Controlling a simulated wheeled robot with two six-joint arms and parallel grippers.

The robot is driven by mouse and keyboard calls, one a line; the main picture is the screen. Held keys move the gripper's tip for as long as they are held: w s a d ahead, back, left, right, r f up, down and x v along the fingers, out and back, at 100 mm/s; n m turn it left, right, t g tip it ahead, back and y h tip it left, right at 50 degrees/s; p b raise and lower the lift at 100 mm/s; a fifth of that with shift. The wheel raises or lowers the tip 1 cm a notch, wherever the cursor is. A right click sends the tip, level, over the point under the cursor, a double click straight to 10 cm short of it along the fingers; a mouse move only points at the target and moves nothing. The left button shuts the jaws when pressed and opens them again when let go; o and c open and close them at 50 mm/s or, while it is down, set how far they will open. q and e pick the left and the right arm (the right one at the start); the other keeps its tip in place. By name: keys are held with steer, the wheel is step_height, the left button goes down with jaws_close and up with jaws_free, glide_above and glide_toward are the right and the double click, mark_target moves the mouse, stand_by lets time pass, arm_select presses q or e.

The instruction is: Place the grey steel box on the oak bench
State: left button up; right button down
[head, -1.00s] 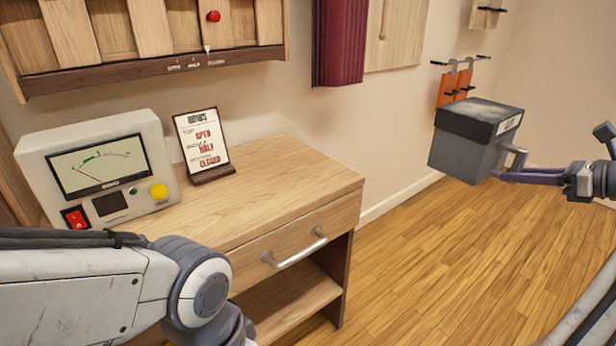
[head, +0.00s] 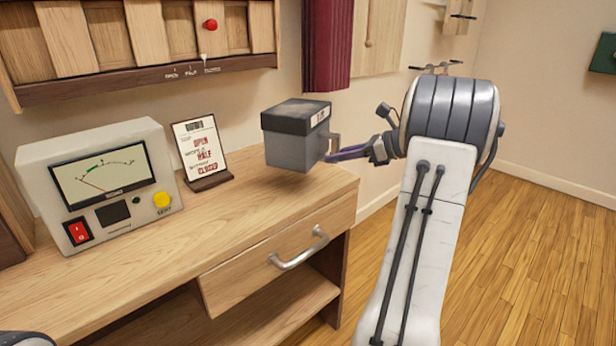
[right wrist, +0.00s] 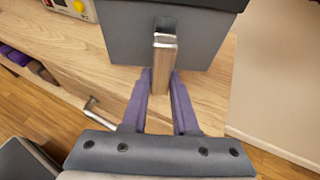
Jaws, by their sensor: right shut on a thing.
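The grey steel box (head: 290,140) has a dark lid and a white label. It is over the right end of the oak bench (head: 250,215), close to the top; I cannot tell whether it touches. My right gripper (head: 338,154) is shut on the handle at the box's right side. In the right wrist view the purple fingers (right wrist: 160,95) close on the metal handle, with the box (right wrist: 165,35) beyond them.
A meter unit (head: 95,180) and a framed sign (head: 203,152) stand on the bench, left of the box. The bench front has a drawer (head: 280,262) with a metal handle. A wooden wall panel (head: 150,45) hangs above. Bare bench top lies in front of the sign.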

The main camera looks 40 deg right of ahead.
glide_above(319, 184)
step_height(319, 184, down, 5)
steer(key=shift+w+r, duration=0.15)
steer(key=shift+f+b, duration=0.7)
steer(key=shift+f, duration=1.25)
steer(key=shift+f, duration=0.15)
steer(key=c, duration=0.7)
jaws_free()
steer(key=shift+r, duration=0.2)
steer(key=p+v, duration=0.1)
steer(key=v, duration=1.1)
steer(key=shift+d+f, duration=0.1)
steer(key=shift+f, duration=0.05)
